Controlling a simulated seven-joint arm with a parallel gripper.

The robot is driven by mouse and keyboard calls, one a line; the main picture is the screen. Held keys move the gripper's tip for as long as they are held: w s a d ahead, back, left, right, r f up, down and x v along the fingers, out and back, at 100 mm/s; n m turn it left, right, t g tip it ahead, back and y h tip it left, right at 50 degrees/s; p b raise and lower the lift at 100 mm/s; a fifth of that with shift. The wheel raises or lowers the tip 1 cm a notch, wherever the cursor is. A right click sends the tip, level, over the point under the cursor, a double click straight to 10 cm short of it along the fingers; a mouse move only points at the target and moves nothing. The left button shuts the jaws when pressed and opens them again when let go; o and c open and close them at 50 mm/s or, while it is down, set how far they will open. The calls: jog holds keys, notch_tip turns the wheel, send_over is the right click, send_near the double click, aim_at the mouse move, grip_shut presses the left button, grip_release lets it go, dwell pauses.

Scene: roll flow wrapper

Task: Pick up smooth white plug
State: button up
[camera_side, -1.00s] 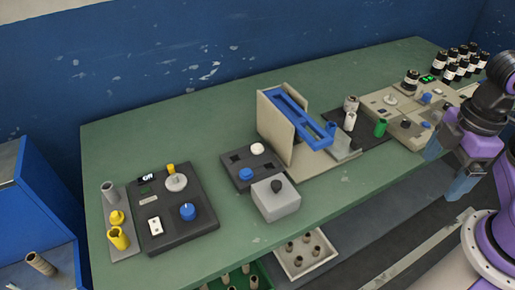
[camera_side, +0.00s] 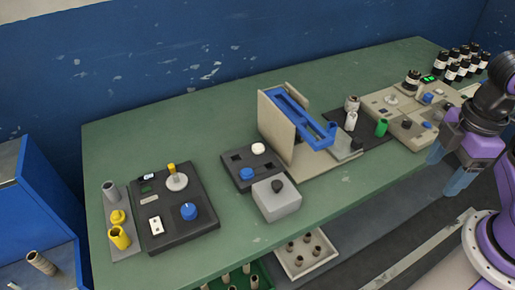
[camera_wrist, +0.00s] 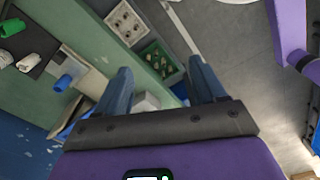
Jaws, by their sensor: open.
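A white plug (camera_side: 351,121) stands on a black mat (camera_side: 372,133) at the right of the blue-railed fixture. A second pale, ribbed-looking plug (camera_side: 352,103) stands just behind it, and a green plug (camera_side: 381,128) stands to its right. In the wrist view the white plug (camera_wrist: 31,63) and the green plug (camera_wrist: 12,27) are at the left edge. Which pale plug is the smooth one is hard to tell. My gripper (camera_side: 452,166) is open and empty in front of the table's right edge, well apart from the plugs. Its fingers also show in the wrist view (camera_wrist: 160,66).
The blue-railed fixture (camera_side: 303,115) rises left of the mat. A beige control panel (camera_side: 407,115) is to the right, with several dark bottles (camera_side: 462,62) behind. A grey box with a black knob (camera_side: 277,199) stands near the front edge. A white bin (camera_side: 305,256) sits below the table.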

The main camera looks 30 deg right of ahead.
jog(key=m, duration=1)
send_over(257, 146)
notch_tip(257, 146, down, 5)
jog(key=f, duration=1.1)
jog(key=shift+w+d+f, duration=0.1)
jog(key=shift+w, duration=0.1)
jog(key=shift+s+f, duration=0.15)
jog(key=shift+f, duration=2.5)
